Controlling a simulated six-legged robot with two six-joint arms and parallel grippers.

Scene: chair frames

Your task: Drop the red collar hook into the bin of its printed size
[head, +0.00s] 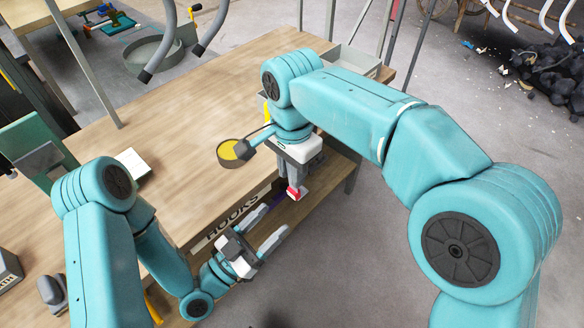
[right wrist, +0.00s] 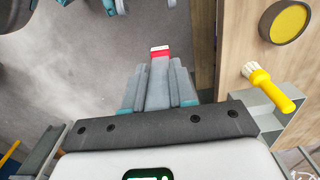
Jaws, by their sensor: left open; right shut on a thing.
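The red collar hook (head: 295,192) shows as a small red and white piece at the tip of my right gripper (head: 289,178) in the head view. In the right wrist view the hook's red and white end (right wrist: 160,52) sticks out past the fingers of the right gripper (right wrist: 158,78), which is shut on it. It hangs off the wooden table's front edge, above grey floor. Any printed size on it is unreadable. My left gripper (head: 273,219) is open and empty, lower, beside the "HOOKS" sign (head: 231,219). No bin size marks are readable.
A round dark tin with a yellow face (head: 230,150) sits near the table's (head: 190,115) right part. A grey tray (head: 355,60) stands at its far end. A lower shelf (head: 325,177) runs below.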

